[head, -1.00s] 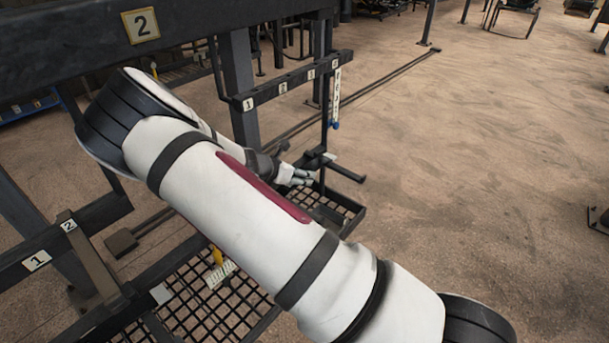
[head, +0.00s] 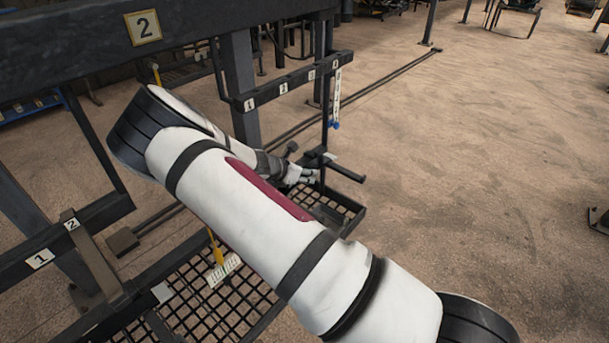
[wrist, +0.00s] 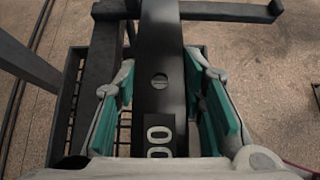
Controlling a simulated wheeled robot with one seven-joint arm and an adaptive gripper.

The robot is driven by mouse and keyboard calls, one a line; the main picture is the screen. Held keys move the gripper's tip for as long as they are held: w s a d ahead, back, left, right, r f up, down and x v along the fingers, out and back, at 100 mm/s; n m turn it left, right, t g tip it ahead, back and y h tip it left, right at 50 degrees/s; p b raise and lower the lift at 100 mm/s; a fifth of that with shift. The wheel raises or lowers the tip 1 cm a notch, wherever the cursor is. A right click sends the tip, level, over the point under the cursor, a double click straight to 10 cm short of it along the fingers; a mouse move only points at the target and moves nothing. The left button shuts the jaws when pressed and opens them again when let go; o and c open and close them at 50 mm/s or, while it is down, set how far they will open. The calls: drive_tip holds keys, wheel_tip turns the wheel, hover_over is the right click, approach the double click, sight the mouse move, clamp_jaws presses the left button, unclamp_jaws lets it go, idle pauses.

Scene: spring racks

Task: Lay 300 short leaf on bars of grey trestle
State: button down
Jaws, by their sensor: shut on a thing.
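In the wrist view a dark leaf (wrist: 160,82) with a slotted bolt runs lengthwise between my fingers. Its label is partly hidden at the bottom and shows "00". My gripper (wrist: 165,95) is shut on this leaf, with green pads on both sides. In the head view my gripper (head: 306,176) is small and partly hidden by my arm, close to the rack post with a peg. A dark horizontal bar (wrist: 230,12) lies under the far part of the leaf in the wrist view. I cannot tell contact, nor pick out the grey trestle for certain.
A numbered rail (head: 290,85) and a dark upright post (head: 240,90) stand near the gripper. A mesh basket (head: 195,305) with a yellow-handled tag (head: 217,255) is below my arm. A beam marked 2 (head: 80,50) crosses above.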

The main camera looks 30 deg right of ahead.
drive_tip(key=shift+w+r, duration=0.1)
drive_tip(key=shift+r, duration=0.7)
drive_tip(key=shift+s+a+r, duration=0.15)
drive_tip(key=shift+s+r, duration=0.1)
drive_tip(key=shift+r, duration=0.25)
drive_tip(key=shift+s+a+r, duration=0.1)
drive_tip(key=shift+s+r, duration=0.15)
drive_tip(key=shift+r, duration=0.25)
drive_tip(key=s+a, duration=0.2)
drive_tip(key=s, duration=0.2)
drive_tip(key=s+a+r+p, duration=0.1)
drive_tip(key=s+a, duration=0.1)
drive_tip(key=s, duration=0.3)
drive_tip(key=s+a, duration=0.1)
drive_tip(key=s, duration=0.4)
drive_tip(key=shift+a+r, duration=0.2)
drive_tip(key=shift+a, duration=0.2)
drive_tip(key=c, duration=1.6)
unclamp_jaws()
drive_tip(key=shift+c, duration=0.2)
drive_tip(key=c, duration=0.7)
drive_tip(key=shift+f, duration=0.1)
drive_tip(key=shift+c, duration=0.2)
